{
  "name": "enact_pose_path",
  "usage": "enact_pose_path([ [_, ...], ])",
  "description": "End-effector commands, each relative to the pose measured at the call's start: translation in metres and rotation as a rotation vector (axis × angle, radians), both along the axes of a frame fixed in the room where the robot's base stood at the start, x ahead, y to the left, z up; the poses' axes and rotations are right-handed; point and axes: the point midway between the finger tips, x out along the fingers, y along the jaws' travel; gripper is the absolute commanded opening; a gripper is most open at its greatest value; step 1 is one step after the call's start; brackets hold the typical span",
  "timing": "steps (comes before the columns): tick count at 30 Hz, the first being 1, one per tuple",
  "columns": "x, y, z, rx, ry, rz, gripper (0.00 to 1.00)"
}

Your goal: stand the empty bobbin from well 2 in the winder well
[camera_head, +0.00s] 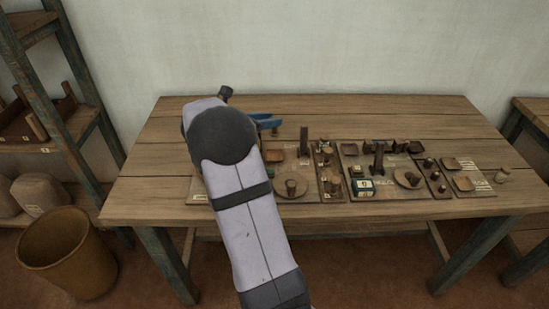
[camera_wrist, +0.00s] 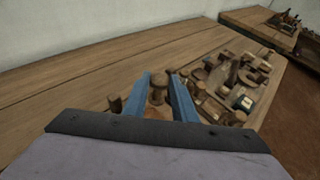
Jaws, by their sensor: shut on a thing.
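My gripper (camera_head: 266,121) is over the back left of the table, with its blue fingers pointing right. In the wrist view my gripper (camera_wrist: 170,97) is shut on a brown wooden bobbin (camera_wrist: 158,86), whose rounded top shows between the fingers. Its lower part is hidden by the wrist. Other small wooden pieces stand in a narrow dark tray (camera_head: 328,196) and in a second narrow tray (camera_head: 440,193) to the right. I cannot tell which hollows are well 2 or the winder well. My arm hides part of the left boards.
A round plate with a cup (camera_head: 291,187) and another round plate (camera_head: 408,181) sit on the boards. Dark posts (camera_head: 304,148) (camera_head: 378,158) stand upright among them. A blue-and-white box (camera_head: 364,188) sits near the front. The table's back strip (camera_head: 400,115) is clear.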

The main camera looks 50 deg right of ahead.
Motion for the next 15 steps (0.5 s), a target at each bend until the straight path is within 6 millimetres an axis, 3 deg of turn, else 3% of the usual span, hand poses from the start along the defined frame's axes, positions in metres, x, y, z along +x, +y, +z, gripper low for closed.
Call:
enact_pose_path([
  [8, -0.001, -0.001, -0.006, -0.001, 0.001, 0.013, 0.04],
  [15, -0.001, -0.001, -0.042, -0.001, 0.003, 0.014, 0.04],
])
